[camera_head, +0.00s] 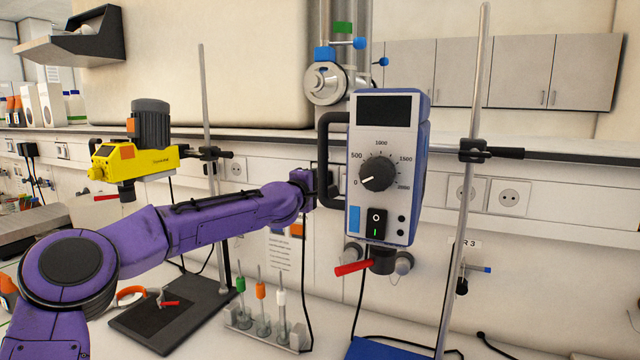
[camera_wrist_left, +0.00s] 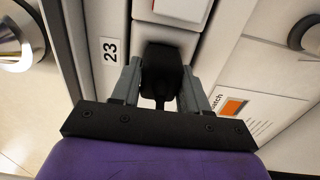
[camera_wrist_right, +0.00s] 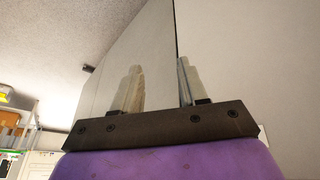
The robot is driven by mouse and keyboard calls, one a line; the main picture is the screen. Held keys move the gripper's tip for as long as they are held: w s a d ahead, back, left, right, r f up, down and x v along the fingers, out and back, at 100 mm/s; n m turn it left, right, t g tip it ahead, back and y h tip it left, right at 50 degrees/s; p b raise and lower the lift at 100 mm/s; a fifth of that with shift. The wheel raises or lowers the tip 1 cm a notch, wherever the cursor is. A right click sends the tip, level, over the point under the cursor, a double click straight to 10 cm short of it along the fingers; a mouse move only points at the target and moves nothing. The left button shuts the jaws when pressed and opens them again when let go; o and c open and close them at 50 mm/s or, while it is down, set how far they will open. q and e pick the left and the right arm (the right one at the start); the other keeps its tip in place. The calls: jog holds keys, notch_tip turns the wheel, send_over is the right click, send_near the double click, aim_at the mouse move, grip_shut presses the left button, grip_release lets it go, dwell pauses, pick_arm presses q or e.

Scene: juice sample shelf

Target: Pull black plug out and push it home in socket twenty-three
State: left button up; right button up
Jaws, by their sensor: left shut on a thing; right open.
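My left gripper (camera_wrist_left: 160,78) is shut on the black plug (camera_wrist_left: 164,68), with one finger on each side of it. The plug is against or close to the pale wall strip beside the label 23 (camera_wrist_left: 110,50). The socket face is hidden behind the plug, so I cannot tell how deep it sits. In the head view my left arm reaches across to the wall, and its gripper (camera_head: 304,182) is partly hidden behind the blue stirrer. My right gripper (camera_wrist_right: 158,88) is open and empty in the right wrist view, pointing at pale panels; it is outside the head view.
The blue-grey stirrer (camera_head: 384,170) hangs on a stand (camera_head: 470,170) right of my left arm. A yellow stirrer (camera_head: 130,160) is on another stand at left. A rack of tubes (camera_head: 265,332) stands below my arm. Wall sockets (camera_head: 510,197) are at right.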

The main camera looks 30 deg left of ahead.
pick_arm(q)
jog(key=o, duration=1.3)
jog(key=shift+o, duration=0.2)
jog(key=shift+s+b, duration=0.35)
jog(key=s+b, duration=0.3)
jog(key=s, duration=0.6)
jog(key=shift+s+d, duration=0.25)
jog(key=shift+s, duration=0.1)
